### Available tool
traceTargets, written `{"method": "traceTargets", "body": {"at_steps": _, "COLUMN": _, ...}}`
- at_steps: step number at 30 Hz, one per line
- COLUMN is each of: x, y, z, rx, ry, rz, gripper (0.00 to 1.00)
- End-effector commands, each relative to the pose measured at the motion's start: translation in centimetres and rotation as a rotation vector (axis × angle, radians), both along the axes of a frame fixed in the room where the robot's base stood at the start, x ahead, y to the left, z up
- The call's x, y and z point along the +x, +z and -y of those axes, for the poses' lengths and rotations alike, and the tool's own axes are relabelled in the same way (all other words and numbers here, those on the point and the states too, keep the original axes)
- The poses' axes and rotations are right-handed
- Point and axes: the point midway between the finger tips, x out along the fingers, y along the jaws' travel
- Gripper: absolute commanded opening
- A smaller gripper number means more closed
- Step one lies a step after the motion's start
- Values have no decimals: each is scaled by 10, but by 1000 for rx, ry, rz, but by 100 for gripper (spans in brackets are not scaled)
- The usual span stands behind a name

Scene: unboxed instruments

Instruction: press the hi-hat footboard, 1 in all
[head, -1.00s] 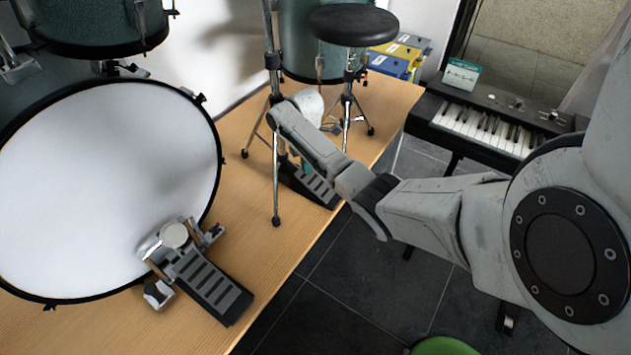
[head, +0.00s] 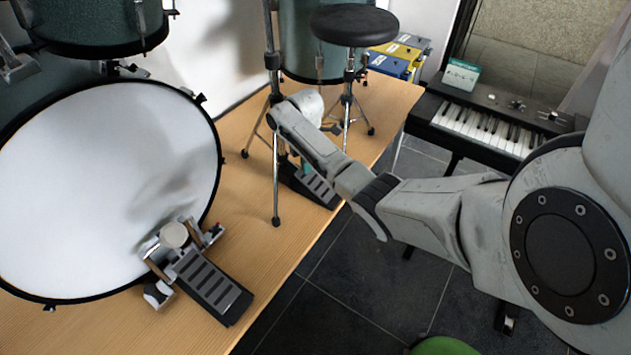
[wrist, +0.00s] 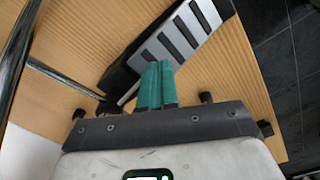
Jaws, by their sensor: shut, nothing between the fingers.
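The hi-hat footboard (head: 318,187) is a dark pedal with grey slats at the foot of the hi-hat stand (head: 275,150), on the wooden platform. In the wrist view the footboard (wrist: 180,45) lies just beyond my gripper (wrist: 158,68), whose two teal fingers are together with nothing between them. The fingertips overlap the near edge of the footboard in that view; I cannot tell whether they touch it. In the head view my arm hides part of the stand and pedal, and only a bit of teal shows beside the footboard.
A bass drum pedal (head: 210,285) stands before the large white drum (head: 90,190). A black stool (head: 353,25) is behind my arm. A keyboard (head: 490,125) is at the right. The dark tiled floor (head: 360,300) is mostly clear.

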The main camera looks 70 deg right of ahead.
Motion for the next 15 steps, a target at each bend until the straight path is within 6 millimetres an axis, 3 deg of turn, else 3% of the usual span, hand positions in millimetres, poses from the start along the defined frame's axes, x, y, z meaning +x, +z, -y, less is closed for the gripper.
{"method": "traceTargets", "body": {"at_steps": 8, "x": 0, "y": -3, "z": 0, "rx": 0, "ry": 0, "rz": 0, "gripper": 0}}
{"method": "traceTargets", "body": {"at_steps": 15, "x": -1, "y": -23, "z": 0, "rx": 1, "ry": 0, "rz": -1, "gripper": 0}}
